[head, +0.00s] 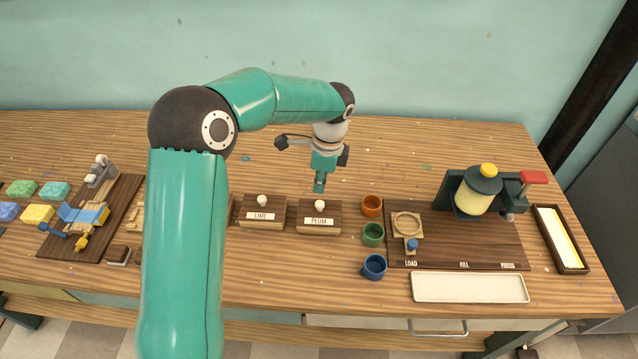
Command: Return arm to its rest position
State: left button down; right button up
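My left arm, green with dark joints, rises from the lower left and bends over the table (480,137). My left gripper (320,184) points down above and just behind the box labelled PLUM (319,222). Its fingers show as one narrow shape, so I cannot tell whether they are open or shut. No held object can be made out. My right arm and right gripper are not in view. My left arm hides part of the table at the left of the middle.
A LIME box (263,218) stands left of PLUM. Orange (371,206), green (373,235) and blue (374,267) cups stand to the right. Beyond are a press (481,192), a white tray (470,288) and a dark tray (561,240). Coloured soaps (38,214) lie far left. The table's back is mostly clear.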

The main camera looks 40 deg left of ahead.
pick_arm(q)
jog(key=shift+r+p, duration=0.7)
jog(key=shift+r, duration=0.35)
